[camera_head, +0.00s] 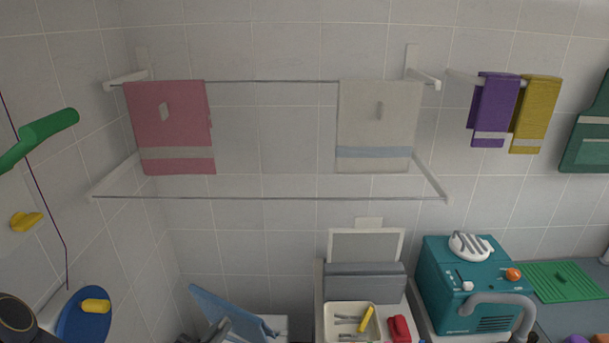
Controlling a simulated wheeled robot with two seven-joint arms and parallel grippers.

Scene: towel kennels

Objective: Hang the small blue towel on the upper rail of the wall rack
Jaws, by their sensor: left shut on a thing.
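The wall rack has an upper rail (272,82) and a lower rail (272,198). A pink towel (172,122) hangs at the left of the upper rail and a cream towel with a pale blue band (378,118) at its right. The rail between them is bare. The small blue towel (212,304) is at the bottom of the view, well below the lower rail, held tilted. My left gripper (224,328) is shut on it; the picture's bottom edge cuts off part of both. My right gripper does not show.
Purple (494,108) and mustard (537,112) towels hang on a short rail at right. Below stand a teal machine (450,285) with a grey curved tube (497,299), a cream tray (331,309) and a red object (399,328). A green peg (50,125) is at left.

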